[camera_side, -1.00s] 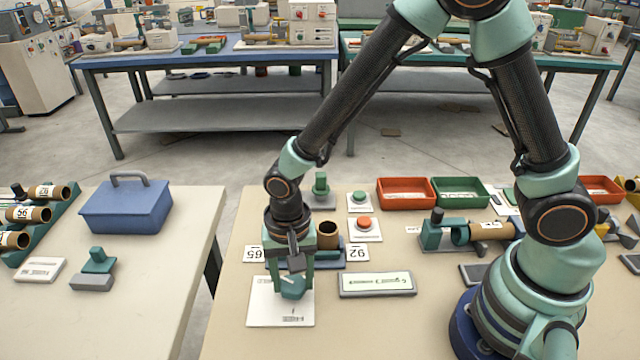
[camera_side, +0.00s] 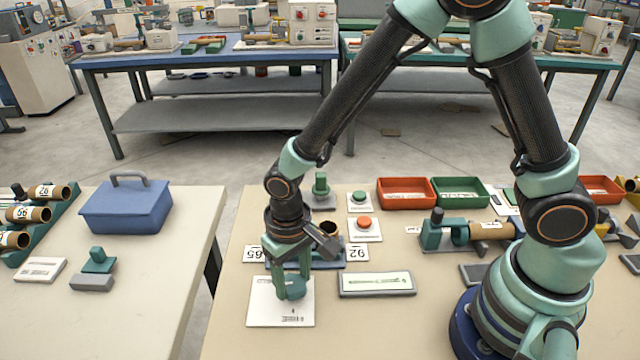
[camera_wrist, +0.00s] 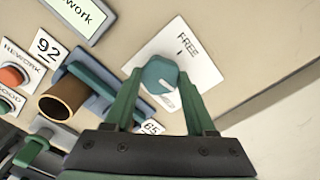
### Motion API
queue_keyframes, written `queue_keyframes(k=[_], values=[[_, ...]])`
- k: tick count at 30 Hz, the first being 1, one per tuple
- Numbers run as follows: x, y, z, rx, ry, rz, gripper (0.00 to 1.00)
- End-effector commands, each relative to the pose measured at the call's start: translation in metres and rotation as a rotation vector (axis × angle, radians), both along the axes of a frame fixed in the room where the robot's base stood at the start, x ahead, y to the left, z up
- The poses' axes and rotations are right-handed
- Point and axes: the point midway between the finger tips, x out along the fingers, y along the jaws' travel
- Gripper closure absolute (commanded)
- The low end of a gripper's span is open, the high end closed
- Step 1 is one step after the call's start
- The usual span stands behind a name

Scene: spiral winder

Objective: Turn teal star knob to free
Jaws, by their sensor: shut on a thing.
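The teal star knob (camera_wrist: 160,75) sits on a white plate (camera_wrist: 190,50) that bears the word FREE and a short mark. In the side view the knob (camera_side: 293,287) shows at the lower end of my gripper (camera_side: 290,280). My gripper (camera_wrist: 158,95) is shut on the knob, with one green finger on each side of it in the wrist view. The knob's pointer and the rest of the plate's lettering are partly hidden by the knob and fingers.
A brown tube (camera_wrist: 62,98) stands in a blue holder just behind, between the number cards 92 (camera_side: 357,252) and 65 (camera_side: 254,254). A grey-framed label plate (camera_side: 377,284) lies to the right. Red (camera_side: 405,192) and green (camera_side: 460,191) trays stand farther back.

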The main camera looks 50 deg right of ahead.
Motion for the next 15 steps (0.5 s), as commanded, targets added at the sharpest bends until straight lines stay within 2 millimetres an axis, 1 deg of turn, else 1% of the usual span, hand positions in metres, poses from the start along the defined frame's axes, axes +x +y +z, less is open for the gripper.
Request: queue_keyframes(k=[15], values=[[0.0,-0.0002,-0.0002,0.0,0.0,0.492,1.0]])
